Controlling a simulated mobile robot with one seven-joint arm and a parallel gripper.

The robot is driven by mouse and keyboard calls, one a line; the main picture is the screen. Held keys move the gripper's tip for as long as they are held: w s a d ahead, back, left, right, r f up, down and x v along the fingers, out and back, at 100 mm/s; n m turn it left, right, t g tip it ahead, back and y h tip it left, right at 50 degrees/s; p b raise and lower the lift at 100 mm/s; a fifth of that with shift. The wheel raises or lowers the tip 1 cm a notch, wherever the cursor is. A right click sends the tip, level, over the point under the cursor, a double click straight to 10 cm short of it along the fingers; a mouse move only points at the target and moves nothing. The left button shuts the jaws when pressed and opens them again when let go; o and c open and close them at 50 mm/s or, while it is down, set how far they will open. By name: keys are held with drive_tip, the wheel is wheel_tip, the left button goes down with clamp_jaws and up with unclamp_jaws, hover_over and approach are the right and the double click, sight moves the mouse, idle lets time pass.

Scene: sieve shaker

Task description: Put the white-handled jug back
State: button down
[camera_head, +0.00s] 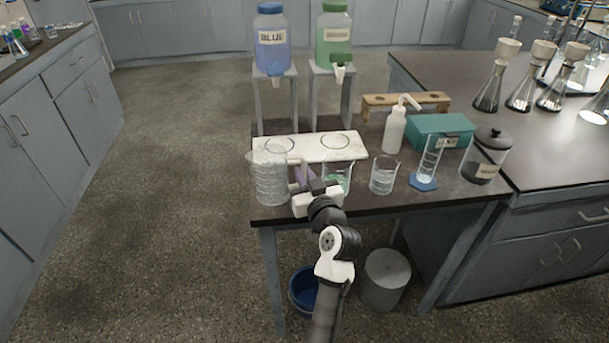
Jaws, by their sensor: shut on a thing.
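The white-handled jug (268,184) is a large clear ribbed vessel at the table's left front corner. It looks upright and overlaps the left end of a white board (315,155). My gripper (302,178) is on the jug's right side, shut on its handle, which is mostly hidden by the jaws. I cannot tell whether the jug's base touches the table.
A beaker with green liquid (341,176) stands close right of my gripper, with a clear beaker (383,179) and a cylinder (429,158) beyond. Blue (272,42) and green (334,40) dispensers stand on stands behind. A wash bottle (394,132) stands behind the beakers.

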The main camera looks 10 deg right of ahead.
drive_tip(key=shift+f, duration=0.1)
drive_tip(key=c, duration=1.5)
unclamp_jaws()
